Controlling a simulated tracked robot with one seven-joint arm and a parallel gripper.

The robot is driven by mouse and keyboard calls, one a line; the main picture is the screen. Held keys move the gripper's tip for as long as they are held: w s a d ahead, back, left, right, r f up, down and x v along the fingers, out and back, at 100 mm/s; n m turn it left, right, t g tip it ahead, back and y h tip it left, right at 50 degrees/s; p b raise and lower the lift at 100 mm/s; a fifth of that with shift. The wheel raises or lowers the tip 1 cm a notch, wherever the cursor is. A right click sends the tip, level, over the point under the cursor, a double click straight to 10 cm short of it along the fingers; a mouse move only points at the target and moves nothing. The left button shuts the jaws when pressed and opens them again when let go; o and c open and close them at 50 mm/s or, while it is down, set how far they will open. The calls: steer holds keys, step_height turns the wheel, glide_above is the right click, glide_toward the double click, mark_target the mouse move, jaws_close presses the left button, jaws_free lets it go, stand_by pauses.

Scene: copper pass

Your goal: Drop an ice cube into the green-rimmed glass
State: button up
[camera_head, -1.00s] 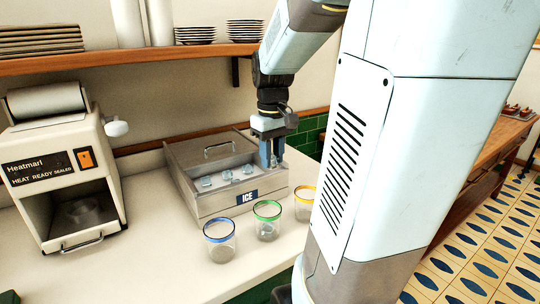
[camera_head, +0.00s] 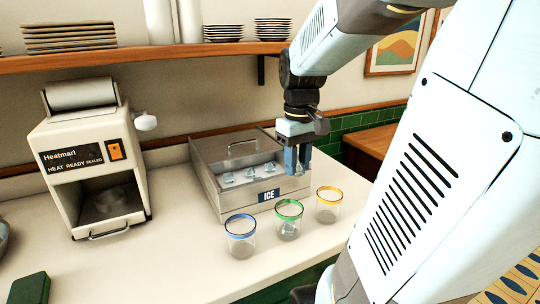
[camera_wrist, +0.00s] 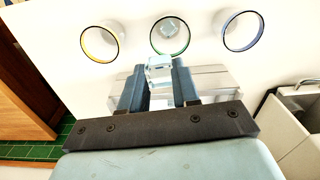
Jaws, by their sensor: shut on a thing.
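The green-rimmed glass (camera_head: 288,221) stands on the white counter in front of the ice box, between the blue-rimmed glass (camera_head: 241,238) and the yellow-rimmed glass (camera_head: 328,205). It also shows in the wrist view (camera_wrist: 184,48). My gripper (camera_head: 298,170) is over the right end of the ice box, behind the green-rimmed glass. In the wrist view its fingers are shut on a pale, clear ice cube (camera_wrist: 159,68). In the wrist view the green-rimmed glass lies just beyond the cube.
The steel ice box (camera_head: 219,207), labelled ICE, has its lid back and holds several ice cubes. A Heatmarl machine (camera_head: 75,150) stands at left. A shelf (camera_head: 130,57) with plates runs above. The counter in front of the Heatmarl machine is mostly clear.

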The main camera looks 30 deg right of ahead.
mark_target(297, 177)
steer(key=shift+f, duration=2.25)
steer(key=o, duration=1.1)
steer(key=shift+r, duration=0.1)
step_height(297, 177, up, 14)
steer(key=shift+f, duration=0.2)
steer(key=s+a+f+t, duration=0.1)
steer(key=a+t, duration=0.1)
steer(key=a, duration=0.1)
steer(key=s+a+f+t, duration=0.1)
steer(key=s+a+f, duration=0.1)
steer(key=a, duration=0.1)
steer(key=s+a+f+m+t, duration=0.1)
steer(key=s+a+f+t, duration=0.1)
steer(key=a, duration=0.1)
steer(key=shift+a+f+t, duration=0.15)
steer(key=shift+a+t, duration=0.1)
steer(key=shift+t, duration=0.05)
